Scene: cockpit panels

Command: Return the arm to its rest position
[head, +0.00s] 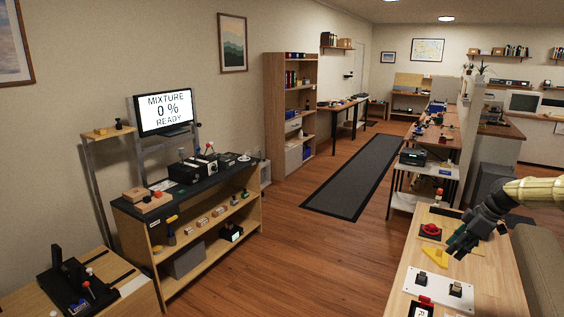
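My arm (533,191) reaches in from the right edge with a pale yellow link. My gripper (460,243) is dark and points down and left above the light wooden table (402,291) at the right. It is near a red-topped control (430,230) and a yellow piece (435,257). I cannot tell whether it touches anything, nor whether its fingers are open or shut. No object shows clearly in it.
A white plate with dark switches (441,290) and a red-and-white item (424,307) are on the table's near part. A monitor (163,111) reads "MIXTURE 0 % READY" above a left workbench. The wooden floor and dark mat (355,178) between are clear.

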